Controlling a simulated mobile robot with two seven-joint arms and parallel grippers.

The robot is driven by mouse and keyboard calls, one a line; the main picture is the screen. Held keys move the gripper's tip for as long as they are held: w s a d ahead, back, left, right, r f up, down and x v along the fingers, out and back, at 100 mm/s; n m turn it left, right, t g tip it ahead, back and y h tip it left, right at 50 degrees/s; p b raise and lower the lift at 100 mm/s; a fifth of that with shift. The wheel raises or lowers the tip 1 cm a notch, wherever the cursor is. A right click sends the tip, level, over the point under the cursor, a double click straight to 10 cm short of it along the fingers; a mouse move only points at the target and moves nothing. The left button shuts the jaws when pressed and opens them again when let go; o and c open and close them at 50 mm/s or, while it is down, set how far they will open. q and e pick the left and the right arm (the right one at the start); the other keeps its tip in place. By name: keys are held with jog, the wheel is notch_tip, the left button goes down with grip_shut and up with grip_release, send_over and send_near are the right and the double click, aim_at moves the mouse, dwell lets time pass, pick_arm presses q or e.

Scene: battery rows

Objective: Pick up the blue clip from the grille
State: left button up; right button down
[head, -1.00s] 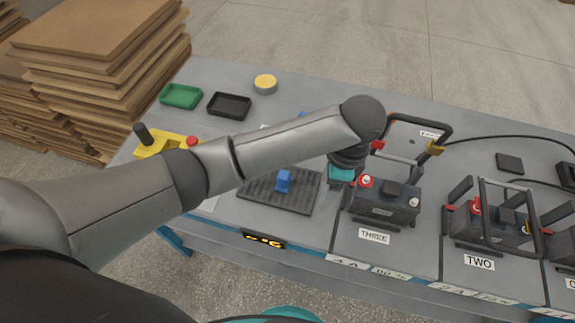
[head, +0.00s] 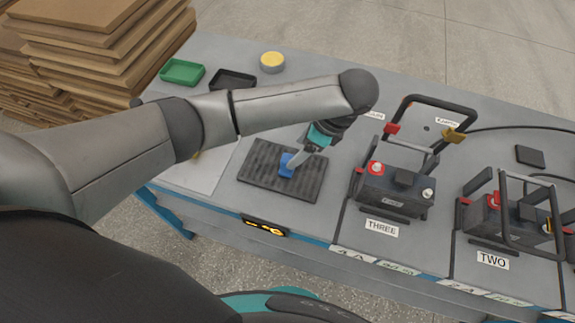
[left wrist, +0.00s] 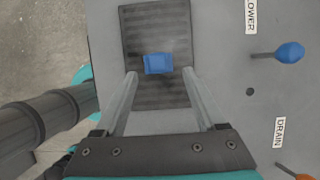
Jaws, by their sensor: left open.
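The blue clip (head: 287,164) stands on the dark ribbed grille (head: 255,179) in the head view. In the left wrist view the blue clip (left wrist: 158,63) lies on the grille (left wrist: 158,20), just beyond my fingertips and between their lines. My left gripper (head: 292,162) comes to the clip from the upper right in the head view, and its fingers cover part of the clip. In the left wrist view my left gripper (left wrist: 160,73) is open, with a finger on either side and nothing between them. My right gripper is not in view.
Battery THREE (head: 394,192) stands right of the grille, with battery TWO (head: 500,222) farther right. Green (head: 183,72) and black (head: 232,80) trays and a yellow-topped round tin (head: 272,62) are at the back. A blue-ended lever (left wrist: 290,52) shows near a LOWER label.

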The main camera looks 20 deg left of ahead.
aim_at(289, 159)
pick_arm(q)
jog(key=x, duration=0.3)
jog(key=b+x, duration=0.1)
jog(key=x, duration=0.2)
jog(key=shift+s+a+r, duration=0.15)
jog(key=shift+s+a, duration=0.05)
jog(key=shift+a, duration=0.05)
grip_shut()
dwell(0.3)
